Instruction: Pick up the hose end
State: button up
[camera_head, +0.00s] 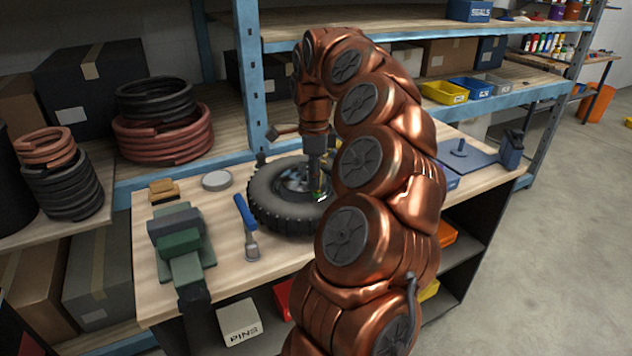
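My gripper (317,190) points down over the black tyre (262,212) on the workbench, partly behind my copper-coloured arm. Its fingers are small and dark here, so I cannot tell whether they are open or shut, or whether they touch anything. A small green spot shows at the fingertips; I cannot tell what it is. I cannot make out a separate hose end. Black and reddish coils that look like hose lie on the left shelves: an upper reddish coil (163,138), a black coil (153,101) on it, and a lower black coil (66,190).
The wooden workbench (285,255) holds a green vise (183,245), a blue-handled tool (246,225), a round grey lid (216,180) and a blue plate (462,160) with a post. A blue shelf post (250,75) stands behind. Bare floor (560,240) lies at right.

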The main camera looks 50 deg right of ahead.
grip_shut()
jog(key=shift+r, duration=0.1)
